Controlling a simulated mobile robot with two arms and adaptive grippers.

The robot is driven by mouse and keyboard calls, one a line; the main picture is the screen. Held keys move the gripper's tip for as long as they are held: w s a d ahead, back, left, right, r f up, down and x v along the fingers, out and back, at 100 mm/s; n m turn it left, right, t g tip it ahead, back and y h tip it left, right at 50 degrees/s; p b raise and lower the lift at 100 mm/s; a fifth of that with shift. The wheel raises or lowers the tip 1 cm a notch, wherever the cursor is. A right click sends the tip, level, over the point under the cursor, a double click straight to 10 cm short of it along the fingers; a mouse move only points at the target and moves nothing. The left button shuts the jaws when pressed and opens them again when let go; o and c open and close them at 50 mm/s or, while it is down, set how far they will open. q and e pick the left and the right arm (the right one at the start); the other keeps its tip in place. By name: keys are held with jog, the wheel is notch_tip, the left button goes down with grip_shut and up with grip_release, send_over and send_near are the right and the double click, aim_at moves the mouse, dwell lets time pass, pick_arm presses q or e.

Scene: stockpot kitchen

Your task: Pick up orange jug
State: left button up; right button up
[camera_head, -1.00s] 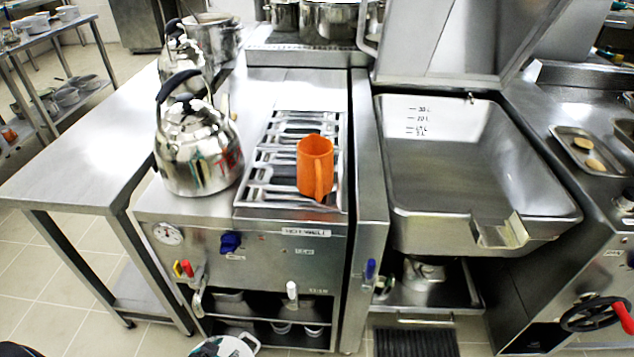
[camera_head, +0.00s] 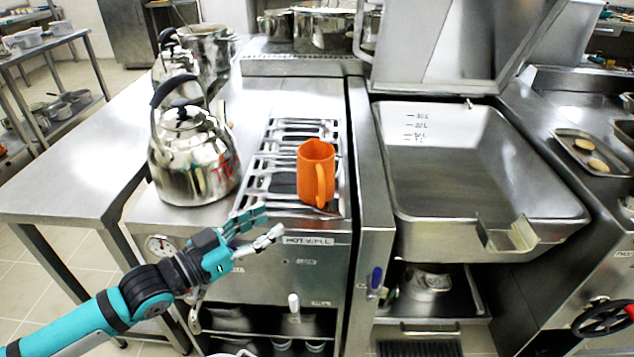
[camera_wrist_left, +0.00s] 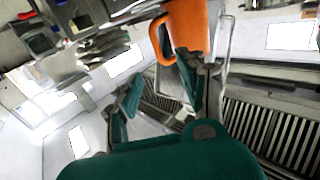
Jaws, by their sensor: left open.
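The orange jug (camera_head: 315,172) stands upright on the metal grate of the stove unit, with its handle facing the front. My left gripper (camera_head: 262,226) is open and empty. In the head view it is in front of the unit, below and to the left of the jug, apart from it. In the left wrist view the jug (camera_wrist_left: 188,27) shows at the top, beyond the spread fingers (camera_wrist_left: 165,92). The jug's lower part is partly hidden there by a finger. My right gripper is not in view.
A large steel kettle (camera_head: 192,155) stands left of the grate (camera_head: 268,178), close to my left arm's side. A steel side table (camera_head: 75,170) is at the left. A deep tilting pan (camera_head: 480,165) is at the right. Pots (camera_head: 320,28) stand behind.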

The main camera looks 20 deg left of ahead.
aim_at(321, 189)
pick_arm(q)
jog(key=p+x, duration=0.1)
jog(key=x, duration=1.2)
jog(key=shift+d+r, duration=0.2)
jog(key=shift+d, duration=0.1)
jog(key=shift+w+d+f, duration=0.1)
jog(key=shift+w+d, duration=0.1)
jog(key=shift+w, duration=0.15)
jog(key=shift+s, duration=0.1)
grip_shut()
